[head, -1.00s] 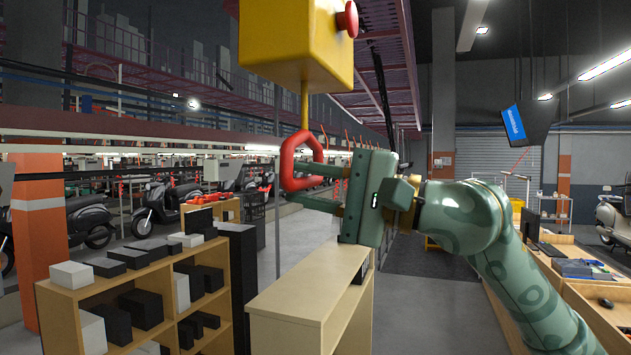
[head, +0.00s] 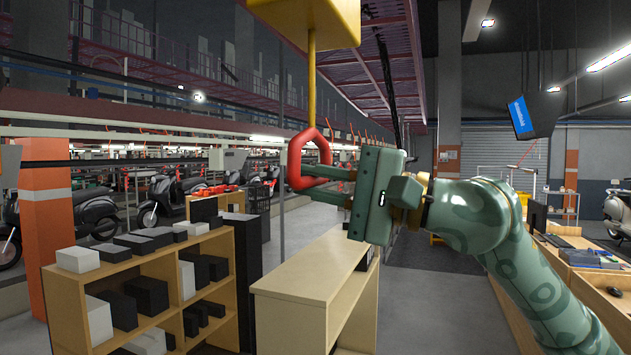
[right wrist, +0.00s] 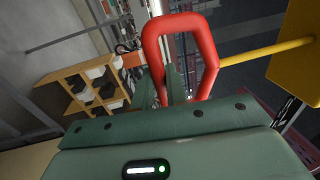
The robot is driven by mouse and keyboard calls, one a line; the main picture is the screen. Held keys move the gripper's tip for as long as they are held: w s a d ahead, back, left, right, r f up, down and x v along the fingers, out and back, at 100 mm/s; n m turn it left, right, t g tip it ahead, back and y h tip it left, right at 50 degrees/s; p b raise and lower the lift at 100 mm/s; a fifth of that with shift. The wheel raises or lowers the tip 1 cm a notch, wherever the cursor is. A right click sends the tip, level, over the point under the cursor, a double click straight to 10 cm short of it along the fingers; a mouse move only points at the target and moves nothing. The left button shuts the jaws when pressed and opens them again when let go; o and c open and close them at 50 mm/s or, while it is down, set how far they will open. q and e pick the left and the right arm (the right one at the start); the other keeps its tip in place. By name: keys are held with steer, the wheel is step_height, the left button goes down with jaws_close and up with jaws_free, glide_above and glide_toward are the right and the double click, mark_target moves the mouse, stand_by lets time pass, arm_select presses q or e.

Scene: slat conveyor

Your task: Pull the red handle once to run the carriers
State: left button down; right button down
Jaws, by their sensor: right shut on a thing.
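The red handle (head: 296,163) is a rounded ring at the lower end of a yellow rod (head: 312,85). The rod comes down from a yellow box (head: 320,20) at the top of the head view. My right gripper (head: 310,182) reaches in from the right and is shut on the handle's lower part. In the right wrist view the red handle (right wrist: 152,45) stands around the gripper's green fingers (right wrist: 162,85), with the yellow rod (right wrist: 262,50) leading to the box (right wrist: 298,50) at the right. My left gripper is not in view.
A wooden shelf (head: 75,310) with black and white boxes and a pale cabinet (head: 290,285) stand below the gripper. Scooters (head: 170,197) stand at the left behind. A desk (head: 590,290) is at the right, with open floor between.

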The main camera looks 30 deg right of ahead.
steer(key=shift+r, duration=0.15)
step_height(320, 180, up, 6)
steer(key=p, duration=0.5)
steer(key=c, duration=1.4)
jaws_free()
steer(key=shift+s, duration=0.1)
steer(key=b, duration=0.7)
glide_toward(317, 133)
steer(key=shift+w+a+r, duration=0.15)
steer(key=shift+w+a, duration=0.1)
steer(key=shift+w, duration=0.15)
